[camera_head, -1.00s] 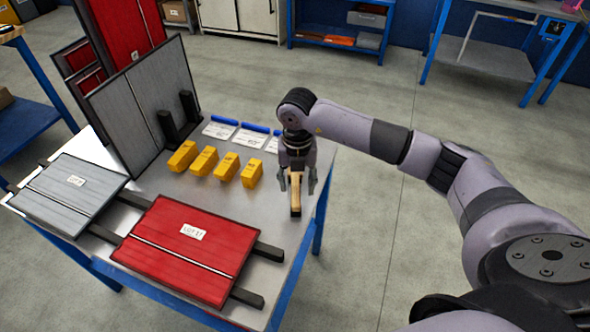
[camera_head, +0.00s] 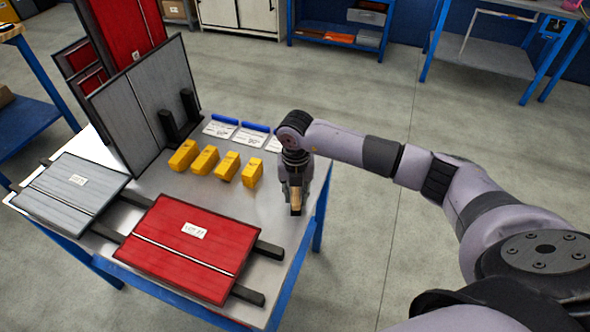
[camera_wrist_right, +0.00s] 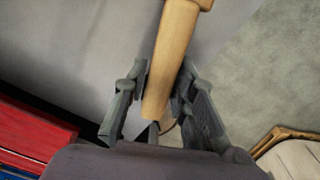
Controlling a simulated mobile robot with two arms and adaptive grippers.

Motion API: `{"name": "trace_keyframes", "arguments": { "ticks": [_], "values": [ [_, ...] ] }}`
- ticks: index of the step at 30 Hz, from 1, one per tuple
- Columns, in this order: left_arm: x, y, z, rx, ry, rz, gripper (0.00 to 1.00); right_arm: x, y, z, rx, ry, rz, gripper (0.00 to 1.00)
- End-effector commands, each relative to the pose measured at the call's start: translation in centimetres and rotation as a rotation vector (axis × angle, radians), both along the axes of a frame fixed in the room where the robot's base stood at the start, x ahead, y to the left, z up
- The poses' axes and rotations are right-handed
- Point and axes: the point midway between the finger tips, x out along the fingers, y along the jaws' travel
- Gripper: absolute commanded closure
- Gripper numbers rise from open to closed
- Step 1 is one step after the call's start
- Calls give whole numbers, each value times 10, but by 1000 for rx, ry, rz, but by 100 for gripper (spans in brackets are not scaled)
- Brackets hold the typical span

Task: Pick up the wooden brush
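The wooden brush (camera_head: 296,207) is at the right edge of the table, below my right gripper (camera_head: 295,193). In the right wrist view its pale wooden handle (camera_wrist_right: 174,48) runs up from between the two fingers (camera_wrist_right: 163,90). The finger pads lie against both sides of the handle, so the gripper is shut on it. I cannot tell whether the brush touches the table; its bristles do not show. My left gripper is in neither view.
The metal table (camera_head: 262,210) holds several yellow blocks (camera_head: 227,166), a red panel (camera_head: 188,248), a grey panel (camera_head: 75,195) on dark bars, and an upright grey panel (camera_head: 140,100). White cards with blue strips (camera_head: 220,126) lie at the back. Open floor lies to the right.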

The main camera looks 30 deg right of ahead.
Motion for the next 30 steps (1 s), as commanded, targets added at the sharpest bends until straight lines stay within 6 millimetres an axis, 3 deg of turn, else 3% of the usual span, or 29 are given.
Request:
{"name": "trace_keyframes", "arguments": {
  "ticks": [10,23,30],
  "values": [
    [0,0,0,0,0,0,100,0,0,0,0,0,0,100],
    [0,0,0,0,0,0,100,1,0,2,0,-1,-1,100],
    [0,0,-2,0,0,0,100,1,0,22,0,-4,-1,100]
  ]
}}
